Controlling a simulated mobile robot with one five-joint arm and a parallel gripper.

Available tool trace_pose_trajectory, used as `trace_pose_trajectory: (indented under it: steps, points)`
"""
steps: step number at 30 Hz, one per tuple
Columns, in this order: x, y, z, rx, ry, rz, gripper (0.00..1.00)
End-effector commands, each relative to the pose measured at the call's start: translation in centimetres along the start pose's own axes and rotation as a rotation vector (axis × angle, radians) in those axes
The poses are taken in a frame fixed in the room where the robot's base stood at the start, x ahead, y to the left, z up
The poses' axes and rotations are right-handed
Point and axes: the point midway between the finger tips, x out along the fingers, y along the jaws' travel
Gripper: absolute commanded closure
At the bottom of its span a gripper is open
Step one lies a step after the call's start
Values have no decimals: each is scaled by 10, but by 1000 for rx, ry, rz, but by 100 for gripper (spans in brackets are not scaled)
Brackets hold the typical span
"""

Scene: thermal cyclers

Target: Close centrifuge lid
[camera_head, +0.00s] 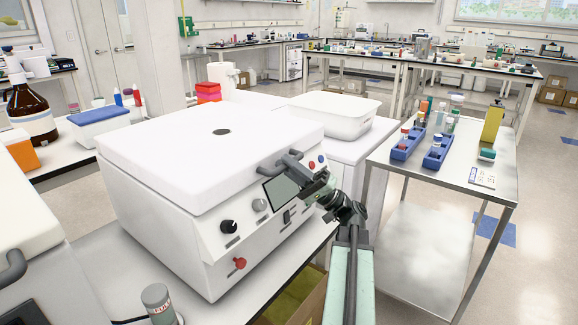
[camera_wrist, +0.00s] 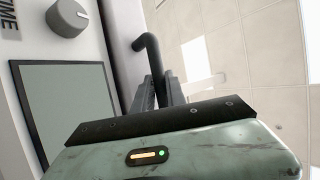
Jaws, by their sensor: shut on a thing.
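The white centrifuge (camera_head: 190,235) stands on the bench at centre left. Its thick white lid (camera_head: 205,150) lies flat over the body, with a thin seam along the front; I cannot tell whether it is fully seated. The dark lid handle (camera_head: 283,163) is on the lid's front edge, above the screen and knobs. My gripper (camera_head: 300,181) is at the right part of this handle. In the wrist view the handle (camera_wrist: 149,58) runs down between the two fingers of my gripper (camera_wrist: 159,88), which is shut on it. The fingers' contact is partly hidden.
A metal cart (camera_head: 455,185) with blue tube racks (camera_head: 436,158) stands at the right. A white tub (camera_head: 335,115) is behind the centrifuge. Another white device (camera_head: 25,200) is at the left edge.

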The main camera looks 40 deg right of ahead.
Motion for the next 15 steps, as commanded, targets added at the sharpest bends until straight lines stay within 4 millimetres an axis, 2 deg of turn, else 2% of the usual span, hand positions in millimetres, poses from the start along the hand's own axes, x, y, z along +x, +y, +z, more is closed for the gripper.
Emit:
trace_pose_trajectory:
  steps: [1, 6, 7, 9, 15]
  points:
    - [0, 5, 0, 1, -1, 16, 100]
    - [0, 6, 0, 2, -1, 15, 100]
    - [0, 6, 0, 2, -1, 16, 78]
    - [0, 6, 0, 2, -2, 16, 62]
    - [-5, 6, 1, 1, -1, 15, 62]
